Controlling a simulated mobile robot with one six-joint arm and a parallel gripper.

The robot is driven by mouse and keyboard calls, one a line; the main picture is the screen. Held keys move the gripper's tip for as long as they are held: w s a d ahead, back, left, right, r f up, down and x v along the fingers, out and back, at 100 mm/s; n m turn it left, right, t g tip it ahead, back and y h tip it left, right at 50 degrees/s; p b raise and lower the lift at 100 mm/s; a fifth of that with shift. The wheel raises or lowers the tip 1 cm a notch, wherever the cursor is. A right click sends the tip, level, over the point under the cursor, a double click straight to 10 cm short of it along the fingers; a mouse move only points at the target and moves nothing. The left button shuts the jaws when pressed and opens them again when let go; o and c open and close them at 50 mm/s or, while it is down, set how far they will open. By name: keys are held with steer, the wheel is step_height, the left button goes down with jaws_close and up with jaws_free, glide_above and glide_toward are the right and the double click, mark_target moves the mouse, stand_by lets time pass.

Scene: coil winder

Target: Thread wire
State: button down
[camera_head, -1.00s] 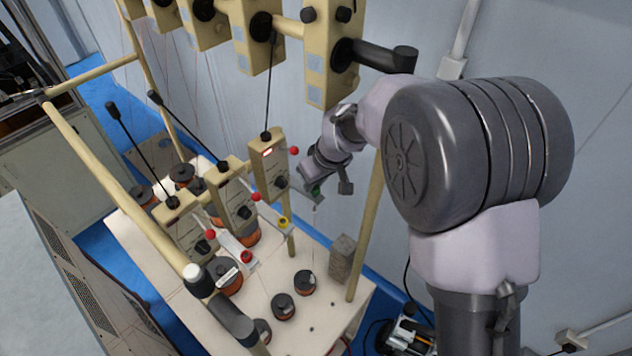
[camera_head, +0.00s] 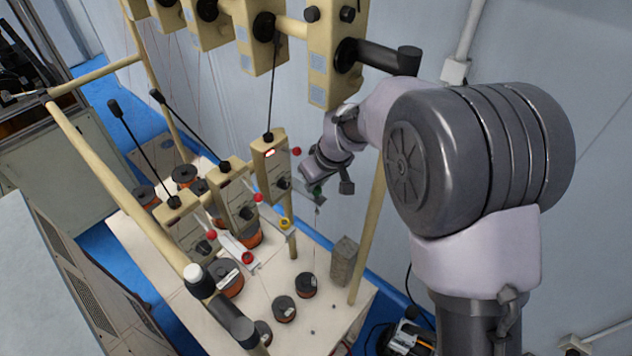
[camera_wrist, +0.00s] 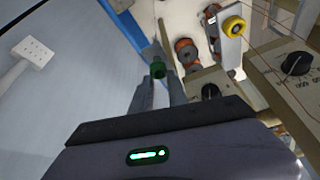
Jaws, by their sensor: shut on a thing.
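My gripper (camera_head: 318,196) is in the middle of the head view, just right of the nearest cream tensioner box (camera_head: 270,168). It is shut on a small green cylindrical piece (camera_wrist: 158,69), which sits between the fingertips in the wrist view. A thin wire (camera_head: 316,238) hangs from the gripper down towards a dark-topped spool (camera_head: 306,286) on the table. A yellow roller (camera_wrist: 234,27) on a pale bracket is right of the fingertips in the wrist view and below left of the gripper in the head view (camera_head: 284,225).
More tensioner boxes (camera_head: 234,200) with red balls stand to the left. Several spools lie on the white table (camera_head: 262,290). A grey block (camera_head: 343,262) stands by the cream post (camera_head: 368,235). Cream housings (camera_head: 325,55) hang overhead; the wall is behind.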

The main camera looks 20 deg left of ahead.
steer(key=shift+f, duration=0.15)
steer(key=shift+f+b, duration=0.35)
steer(key=shift+b, duration=0.2)
steer(key=shift+f+b, duration=0.35)
steer(key=shift+b, duration=0.05)
steer(key=c, duration=1.2)
jaws_free()
